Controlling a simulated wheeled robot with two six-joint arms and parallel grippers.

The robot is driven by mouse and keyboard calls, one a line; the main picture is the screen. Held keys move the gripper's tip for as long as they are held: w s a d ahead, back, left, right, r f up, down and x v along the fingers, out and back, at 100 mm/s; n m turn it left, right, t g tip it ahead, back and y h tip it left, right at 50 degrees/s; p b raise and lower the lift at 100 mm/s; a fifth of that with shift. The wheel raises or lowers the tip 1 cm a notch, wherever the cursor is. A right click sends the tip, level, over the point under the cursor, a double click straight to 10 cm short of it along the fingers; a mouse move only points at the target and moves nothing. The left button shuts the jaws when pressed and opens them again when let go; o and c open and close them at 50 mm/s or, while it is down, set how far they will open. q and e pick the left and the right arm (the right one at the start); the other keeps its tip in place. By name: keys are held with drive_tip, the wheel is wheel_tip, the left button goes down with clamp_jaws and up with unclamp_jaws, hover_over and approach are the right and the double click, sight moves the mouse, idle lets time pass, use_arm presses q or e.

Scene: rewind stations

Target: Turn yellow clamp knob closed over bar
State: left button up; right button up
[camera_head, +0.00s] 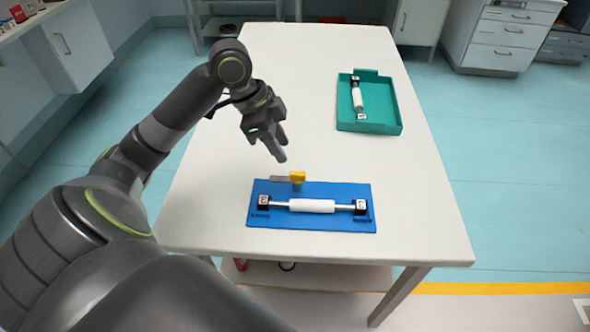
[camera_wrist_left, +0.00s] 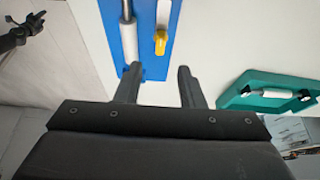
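The yellow clamp knob (camera_head: 297,177) stands at the far edge of a blue base (camera_head: 340,187). A grey arm (camera_head: 280,180) extends left from it, parallel to the bar (camera_head: 342,206) and not crossing it. The bar carries a white roll and rests in two black end blocks. My left gripper (camera_head: 277,151) is above the table, beyond and slightly left of the knob, apart from it. In the left wrist view its fingers (camera_wrist_left: 158,78) are spread and empty, with the knob (camera_wrist_left: 161,42) ahead of the gap. My right gripper is not seen.
A teal tray (camera_head: 346,127) holding another roll on a bar lies farther back on the right of the white table (camera_head: 237,140). The table is clear around the blue base. A dark shape (camera_wrist_left: 24,30) of unclear identity shows at upper left in the wrist view.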

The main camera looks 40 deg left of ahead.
sight(297, 173)
use_arm(q)
drive_tip(key=b+x, duration=0.1)
drive_tip(key=x, duration=0.7)
drive_tip(key=shift+w+d+f, duration=0.1)
drive_tip(key=shift+f, duration=0.25)
clamp_jaws()
